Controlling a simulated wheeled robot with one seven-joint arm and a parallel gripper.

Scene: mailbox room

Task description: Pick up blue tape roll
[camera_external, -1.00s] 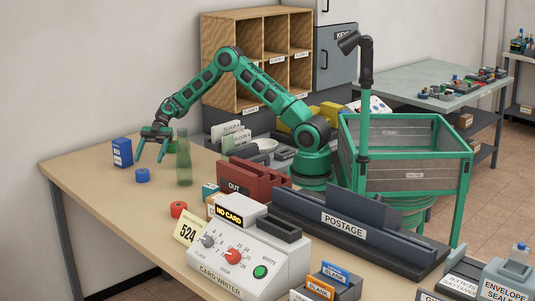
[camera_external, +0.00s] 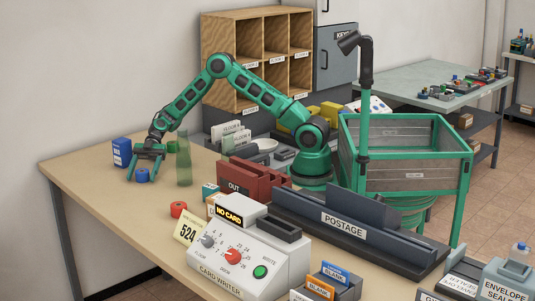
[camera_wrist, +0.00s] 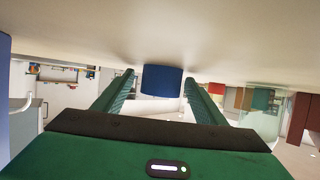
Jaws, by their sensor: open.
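The blue tape roll (camera_external: 142,175) lies on the tan table near its left end. It also shows in the wrist view (camera_wrist: 162,81), between the two green fingers and near their tips. My gripper (camera_external: 145,172) is low over the table with its fingers around the roll, one on each side. In the wrist view my gripper (camera_wrist: 162,85) is open, with a gap on both sides of the roll. I cannot tell how far the fingertips reach past the roll.
A blue box (camera_external: 122,153) stands just left of my gripper. A green bottle (camera_external: 184,160) stands to the right, with a green roll (camera_external: 172,147) behind. A red roll (camera_external: 178,209) lies nearer the front. The table's front left part is clear.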

